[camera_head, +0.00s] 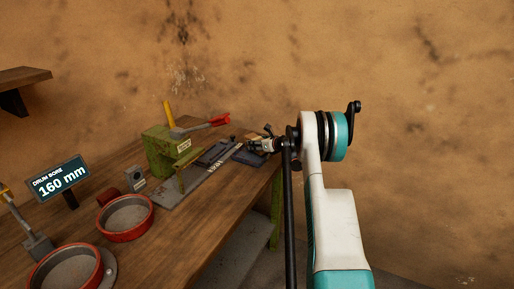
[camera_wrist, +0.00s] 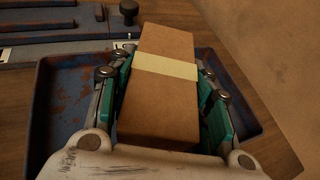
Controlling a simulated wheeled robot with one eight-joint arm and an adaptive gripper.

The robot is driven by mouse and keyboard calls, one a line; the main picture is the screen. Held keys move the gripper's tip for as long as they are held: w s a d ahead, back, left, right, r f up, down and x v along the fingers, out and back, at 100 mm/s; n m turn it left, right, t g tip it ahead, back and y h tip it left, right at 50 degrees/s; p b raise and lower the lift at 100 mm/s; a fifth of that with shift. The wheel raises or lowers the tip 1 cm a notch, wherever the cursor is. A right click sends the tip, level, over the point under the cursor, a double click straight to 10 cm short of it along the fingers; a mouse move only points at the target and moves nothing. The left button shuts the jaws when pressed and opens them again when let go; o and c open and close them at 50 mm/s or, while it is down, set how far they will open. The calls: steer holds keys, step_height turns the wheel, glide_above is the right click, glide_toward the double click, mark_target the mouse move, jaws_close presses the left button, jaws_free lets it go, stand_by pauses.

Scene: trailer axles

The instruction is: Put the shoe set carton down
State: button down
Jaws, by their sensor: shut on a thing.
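The shoe set carton (camera_wrist: 160,110) is a brown cardboard box with a pale yellow band across it. In the wrist view my gripper (camera_wrist: 163,80) is shut on it, with green-padded fingers along both long sides. Beneath the carton is a dark blue, rust-stained tray (camera_wrist: 60,115). I cannot tell whether the carton touches the tray floor. In the head view my gripper (camera_head: 265,143) is small at the bench's far right end, and the carton there is mostly hidden or too small to make out.
The wooden bench (camera_head: 190,232) holds a green fixture (camera_head: 160,155) with a red-handled lever, red drum rings (camera_head: 125,217) and a sign (camera_head: 61,178) reading "DRUM BORE 160 mm". A grey rail or plate (camera_wrist: 60,48) lies just beyond the tray. The wall stands close behind the bench.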

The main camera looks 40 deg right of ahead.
steer(key=shift+f, duration=0.4)
steer(key=shift+f, duration=0.15)
steer(key=c, duration=0.8)
jaws_free()
steer(key=shift+s+r, duration=0.3)
steer(key=shift+s, duration=0.05)
steer(key=p+v, duration=0.2)
steer(key=v, duration=0.9)
steer(key=shift+s+r+p, duration=0.1)
steer(key=shift+s+p, duration=0.05)
steer(key=shift+p, duration=0.15)
